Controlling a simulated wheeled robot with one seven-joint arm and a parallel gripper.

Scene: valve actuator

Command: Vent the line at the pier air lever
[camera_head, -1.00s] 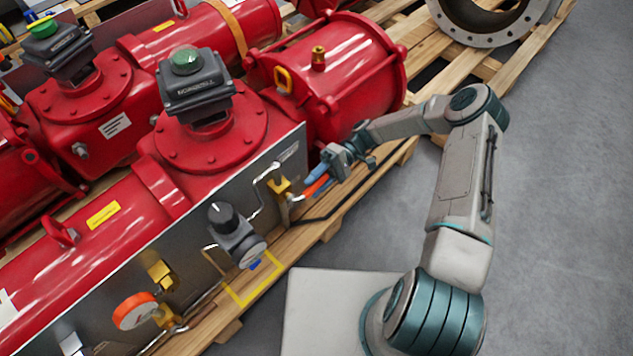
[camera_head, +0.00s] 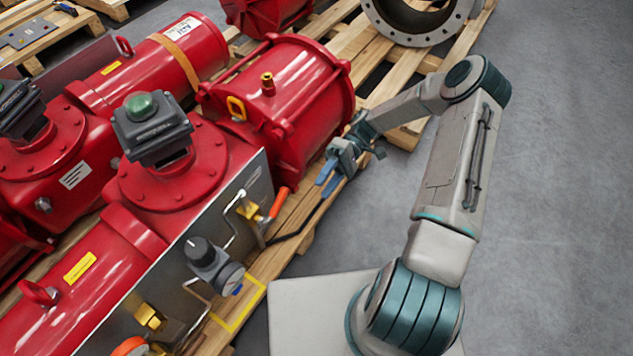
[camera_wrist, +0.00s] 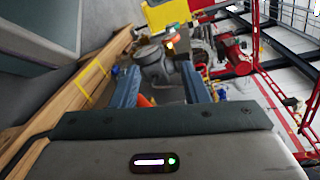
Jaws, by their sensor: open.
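The lever with an orange handle (camera_head: 279,203) is on a yellow valve body (camera_head: 247,208) at the right end of the grey panel, in the head view. The handle points up and to the right. My gripper (camera_head: 326,179) is open, with blue fingers, to the right of the handle and visibly apart from it. Nothing shows held in it. In the wrist view my gripper (camera_wrist: 160,75) has its fingers apart, with a small orange piece (camera_wrist: 146,101) low between them, mostly hidden. I cannot tell whether this is the handle.
A regulator with a black knob (camera_head: 200,251) and gauge sits left of the lever. Red actuators, including a large cylinder (camera_head: 300,100), stand behind on wooden pallets. A black hose (camera_head: 290,237) runs near the lever. A flanged ring (camera_head: 420,25) lies at the back. Grey floor at right is clear.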

